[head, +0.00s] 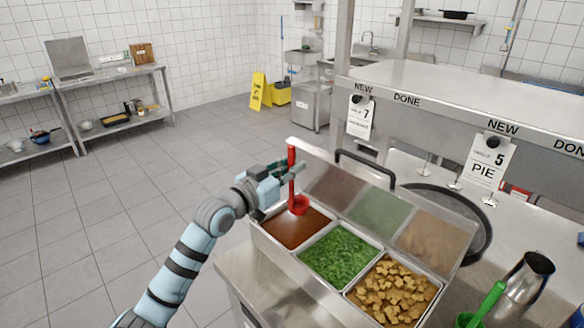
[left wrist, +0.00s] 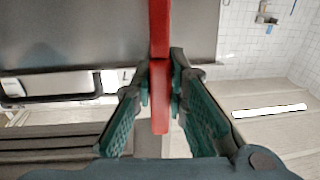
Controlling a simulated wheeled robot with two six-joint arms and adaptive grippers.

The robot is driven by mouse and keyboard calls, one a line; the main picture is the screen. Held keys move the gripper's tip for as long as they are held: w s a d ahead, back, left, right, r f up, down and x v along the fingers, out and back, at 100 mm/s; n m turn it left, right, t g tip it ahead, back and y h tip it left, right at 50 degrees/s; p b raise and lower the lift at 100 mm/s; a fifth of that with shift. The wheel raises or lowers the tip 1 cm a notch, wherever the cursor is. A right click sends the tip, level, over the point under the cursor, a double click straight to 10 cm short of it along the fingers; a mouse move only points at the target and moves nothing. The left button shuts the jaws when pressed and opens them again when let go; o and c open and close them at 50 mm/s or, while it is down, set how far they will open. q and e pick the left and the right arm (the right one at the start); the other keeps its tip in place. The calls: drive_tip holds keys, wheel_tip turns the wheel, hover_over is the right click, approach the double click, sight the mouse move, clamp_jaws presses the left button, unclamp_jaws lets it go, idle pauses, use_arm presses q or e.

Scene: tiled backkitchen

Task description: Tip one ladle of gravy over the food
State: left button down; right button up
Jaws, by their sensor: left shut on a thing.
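My left gripper (head: 277,184) is shut on the upright handle of a red ladle (head: 291,163). The red handle (left wrist: 159,35) also shows between the fingers (left wrist: 160,88) in the left wrist view. The ladle's bowl (head: 298,206) hangs at the brown gravy (head: 288,230) in the left well of a steel food warmer; I cannot tell whether it touches the gravy or what it contains. Chopped greens (head: 340,256) fill the middle well and golden cubes (head: 392,290) the right one. No plated food shows clearly. My right gripper is out of view.
The warmer's raised steel lid (head: 330,158), with a black handle (head: 364,166), stands behind the wells. A dark round rim (head: 478,220) shows behind it. A steel jug (head: 526,280) and a green handle (head: 490,300) are at lower right. A shelf with order tags (head: 491,160) overhangs the counter.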

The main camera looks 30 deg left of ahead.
sight(292, 199)
use_arm(q)
drive_tip(key=shift+w+a+r, duration=0.15)
drive_tip(key=shift+w, duration=0.45)
drive_tip(key=f+b, duration=0.1)
drive_tip(key=b, duration=0.1)
drive_tip(key=s+f+b, duration=0.1)
drive_tip(key=f+b, duration=0.1)
drive_tip(key=shift+f, duration=0.15)
drive_tip(key=f+b, duration=0.1)
drive_tip(key=f, duration=0.1)
drive_tip(key=f+b, duration=0.1)
drive_tip(key=f, duration=0.1)
drive_tip(key=f+b, duration=0.2)
drive_tip(key=shift+w, duration=0.3)
drive_tip(key=shift+s+a+f+b, duration=0.1)
drive_tip(key=shift+f+b, duration=0.45)
drive_tip(key=shift+f, duration=0.05)
drive_tip(key=shift+r, duration=0.15)
wheel_tip(292, 199, up, 10)
drive_tip(key=p, duration=1)
